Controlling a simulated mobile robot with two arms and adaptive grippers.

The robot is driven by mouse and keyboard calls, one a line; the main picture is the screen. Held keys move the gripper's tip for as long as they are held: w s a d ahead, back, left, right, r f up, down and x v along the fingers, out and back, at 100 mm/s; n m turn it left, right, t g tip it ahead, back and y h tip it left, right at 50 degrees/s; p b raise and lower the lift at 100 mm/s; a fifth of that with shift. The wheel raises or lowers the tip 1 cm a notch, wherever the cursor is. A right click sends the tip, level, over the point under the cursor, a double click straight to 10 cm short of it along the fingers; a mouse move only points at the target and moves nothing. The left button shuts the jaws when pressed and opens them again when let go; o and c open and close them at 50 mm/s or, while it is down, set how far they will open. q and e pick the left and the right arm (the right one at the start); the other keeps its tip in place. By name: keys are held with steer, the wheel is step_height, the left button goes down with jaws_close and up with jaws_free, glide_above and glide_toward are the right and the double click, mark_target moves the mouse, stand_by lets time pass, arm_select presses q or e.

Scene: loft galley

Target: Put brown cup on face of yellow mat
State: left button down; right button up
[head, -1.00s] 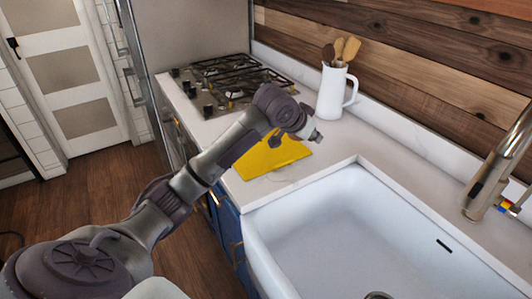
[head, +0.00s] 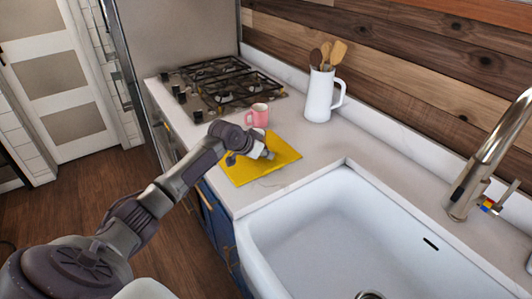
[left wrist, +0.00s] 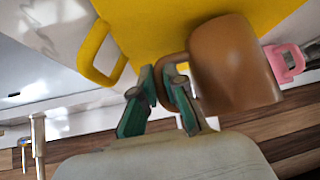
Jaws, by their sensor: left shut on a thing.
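The brown cup (left wrist: 236,65) is close in the left wrist view. My left gripper (left wrist: 163,80) is shut on the cup's handle. In the head view the left gripper (head: 264,152) is over the yellow mat (head: 262,172), and I cannot make out the cup behind it. The yellow mat (left wrist: 155,25) also shows behind the cup in the left wrist view, where a yellow loop shows at its left side. I cannot tell whether the cup touches the mat. My right gripper is not in view.
A pink cup (head: 257,115) stands just behind the mat, and a gas hob (head: 225,82) lies beyond. A white jug (head: 319,95) with wooden utensils stands at the back. The white sink (head: 345,225) and tap (head: 487,160) are to the right.

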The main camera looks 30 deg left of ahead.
arm_select(q)
steer(key=shift+f, duration=0.25)
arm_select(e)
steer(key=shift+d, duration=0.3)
arm_select(q)
steer(key=shift+f, duration=0.15)
steer(key=c, duration=1.2)
jaws_free()
steer(key=shift+r, duration=0.2)
steer(key=b+v, duration=0.1)
steer(key=v, duration=1.1)
steer(key=shift+b, duration=0.3)
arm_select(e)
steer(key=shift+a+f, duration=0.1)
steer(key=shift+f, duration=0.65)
arm_select(q)
steer(key=shift+d+f, duration=0.1)
